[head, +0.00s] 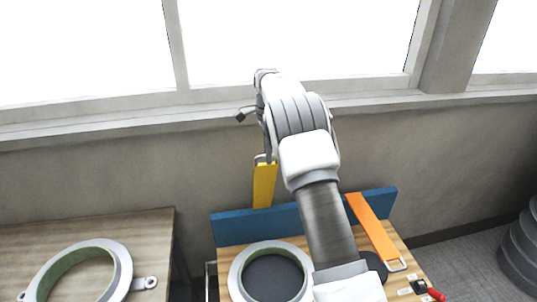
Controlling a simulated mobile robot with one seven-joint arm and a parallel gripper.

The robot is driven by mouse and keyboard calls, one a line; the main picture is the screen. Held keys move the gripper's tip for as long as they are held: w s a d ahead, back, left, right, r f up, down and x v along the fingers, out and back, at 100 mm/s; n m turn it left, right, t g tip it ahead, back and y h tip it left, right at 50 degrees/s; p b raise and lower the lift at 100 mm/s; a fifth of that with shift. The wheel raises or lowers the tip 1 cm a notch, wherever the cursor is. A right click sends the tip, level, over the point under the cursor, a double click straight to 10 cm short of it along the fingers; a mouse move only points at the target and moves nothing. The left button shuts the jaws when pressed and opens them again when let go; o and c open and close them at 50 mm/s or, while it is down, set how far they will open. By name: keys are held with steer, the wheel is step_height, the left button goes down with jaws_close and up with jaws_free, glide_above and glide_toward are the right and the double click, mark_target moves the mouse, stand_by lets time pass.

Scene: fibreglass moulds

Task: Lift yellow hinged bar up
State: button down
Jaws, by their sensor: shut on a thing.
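The yellow hinged bar (264,187) stands nearly upright above the blue board (228,229), at the back of the wooden work table. A pale metal loop handle shows at its top end. My gripper (267,157) is at this top end, shut on the bar by its handle. My own arm hides most of the gripper and the exact contact. The hinge at the bar's lower end is hard to make out.
An orange bar (373,227) with a loop handle slopes down from the blue board, right of my arm. A round grey mould (236,277) lies on the table. Another ring mould (124,262) lies on the left table. A windowed wall stands close behind.

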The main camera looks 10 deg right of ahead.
steer(key=shift+f, duration=0.4)
steer(key=c, duration=0.8)
jaws_free()
steer(key=shift+w, duration=0.15)
steer(key=shift+c, duration=0.2)
step_height(320, 180, up, 12)
steer(key=shift+w, duration=0.45)
steer(key=shift+r, duration=0.15)
